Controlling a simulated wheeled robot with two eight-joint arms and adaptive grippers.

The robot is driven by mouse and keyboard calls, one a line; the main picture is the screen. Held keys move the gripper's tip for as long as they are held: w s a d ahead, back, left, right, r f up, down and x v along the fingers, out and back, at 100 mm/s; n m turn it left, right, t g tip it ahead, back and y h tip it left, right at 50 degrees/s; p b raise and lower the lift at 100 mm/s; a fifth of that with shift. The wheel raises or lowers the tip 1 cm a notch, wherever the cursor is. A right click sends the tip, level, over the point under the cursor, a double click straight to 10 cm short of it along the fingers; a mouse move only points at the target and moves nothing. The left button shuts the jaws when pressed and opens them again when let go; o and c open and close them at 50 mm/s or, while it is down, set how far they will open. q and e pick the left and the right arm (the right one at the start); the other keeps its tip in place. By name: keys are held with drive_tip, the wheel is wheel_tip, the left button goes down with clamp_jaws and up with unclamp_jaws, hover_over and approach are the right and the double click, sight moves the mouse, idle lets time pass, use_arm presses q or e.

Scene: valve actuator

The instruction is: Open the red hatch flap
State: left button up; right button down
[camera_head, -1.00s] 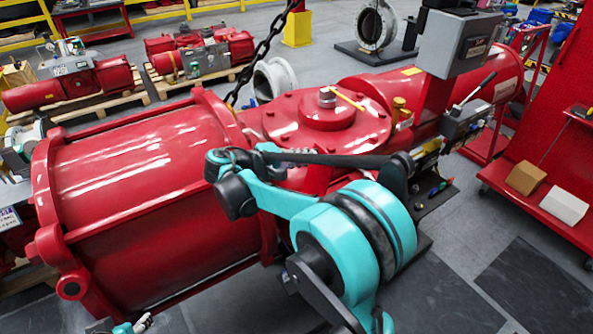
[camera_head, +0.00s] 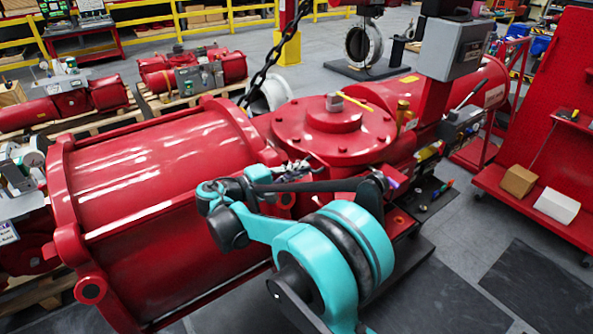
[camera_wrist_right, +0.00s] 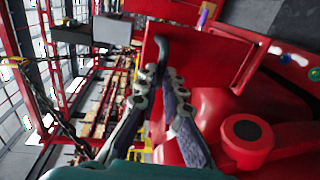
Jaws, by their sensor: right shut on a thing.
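The red hatch flap (camera_wrist_right: 205,52) shows in the right wrist view as a flat red panel just beyond my fingertips. A dark bent handle (camera_wrist_right: 161,48) stands at its left edge. My right gripper (camera_wrist_right: 160,80) has its two fingers closed in around the lower end of this handle. In the head view my right gripper (camera_head: 293,170) is beside the round-topped housing of the big red valve actuator (camera_head: 335,135), partly hidden by my teal arm. The flap cannot be made out clearly in the head view. My left gripper is not in view.
A large red cylinder (camera_head: 165,190) lies left of my right arm. A chain (camera_head: 267,55) hangs behind the housing. A grey box (camera_head: 455,48) stands at the back right.

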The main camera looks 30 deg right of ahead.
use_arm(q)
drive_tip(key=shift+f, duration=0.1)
use_arm(e)
drive_tip(key=shift+s+d+f, duration=0.2)
drive_tip(key=shift+s+f, duration=0.05)
drive_tip(key=shift+f, duration=0.3)
drive_tip(key=c, duration=1.8)
unclamp_jaws()
drive_tip(key=shift+o, duration=1)
drive_tip(key=shift+w+d+f, duration=0.15)
drive_tip(key=shift+d+f, duration=0.05)
drive_tip(key=shift+d, duration=0.2)
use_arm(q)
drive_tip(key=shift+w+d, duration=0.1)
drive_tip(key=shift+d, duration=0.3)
use_arm(e)
drive_tip(key=shift+r, duration=0.1)
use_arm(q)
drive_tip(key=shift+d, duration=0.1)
use_arm(e)
drive_tip(key=shift+y, duration=0.3)
drive_tip(key=shift+a, duration=0.1)
